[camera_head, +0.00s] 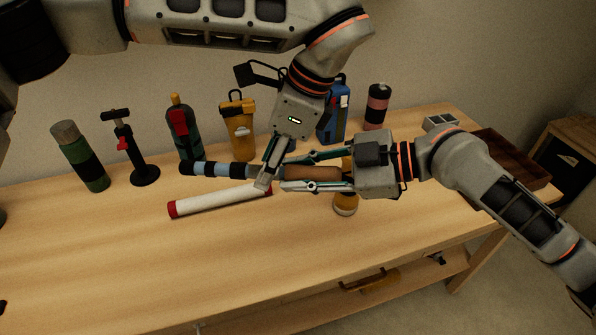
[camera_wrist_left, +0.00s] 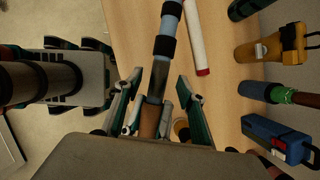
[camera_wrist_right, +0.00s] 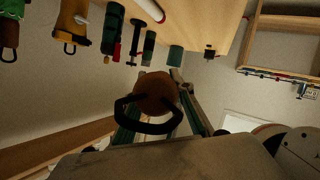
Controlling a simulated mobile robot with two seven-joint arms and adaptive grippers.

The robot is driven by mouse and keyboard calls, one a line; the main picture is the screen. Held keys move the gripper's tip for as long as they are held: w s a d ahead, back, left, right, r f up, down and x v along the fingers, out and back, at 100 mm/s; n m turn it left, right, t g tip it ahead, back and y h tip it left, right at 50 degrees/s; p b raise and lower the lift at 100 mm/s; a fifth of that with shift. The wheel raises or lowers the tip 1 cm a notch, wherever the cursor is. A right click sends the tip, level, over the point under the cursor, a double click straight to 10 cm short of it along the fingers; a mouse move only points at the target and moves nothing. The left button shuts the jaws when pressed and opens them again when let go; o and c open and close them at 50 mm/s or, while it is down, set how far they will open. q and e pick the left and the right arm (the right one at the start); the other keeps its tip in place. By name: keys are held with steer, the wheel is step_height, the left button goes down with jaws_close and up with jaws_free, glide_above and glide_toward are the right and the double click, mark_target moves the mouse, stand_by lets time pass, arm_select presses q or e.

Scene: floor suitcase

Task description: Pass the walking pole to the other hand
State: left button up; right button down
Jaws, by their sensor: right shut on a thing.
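The walking pole (camera_head: 230,170) lies roughly level above the table, with a black tip at the left, pale blue and black bands, and a brown handle (camera_head: 312,173). My right gripper (camera_head: 288,171) is shut on the handle from the right; the handle's end and black strap show in the right wrist view (camera_wrist_right: 155,92). My left gripper (camera_head: 266,172) comes down from above with its fingers on either side of the shaft. In the left wrist view the pole (camera_wrist_left: 160,75) runs between its fingers (camera_wrist_left: 158,95), with gaps on both sides, so it is open.
A white tube with red ends (camera_head: 215,201) lies on the table (camera_head: 110,250) below the pole. A row along the back includes a green flask (camera_head: 80,155), black stand (camera_head: 144,176), yellow lantern (camera_head: 238,130) and pink-black bottle (camera_head: 377,107).

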arm_select(q)
steer(key=v, duration=1.2)
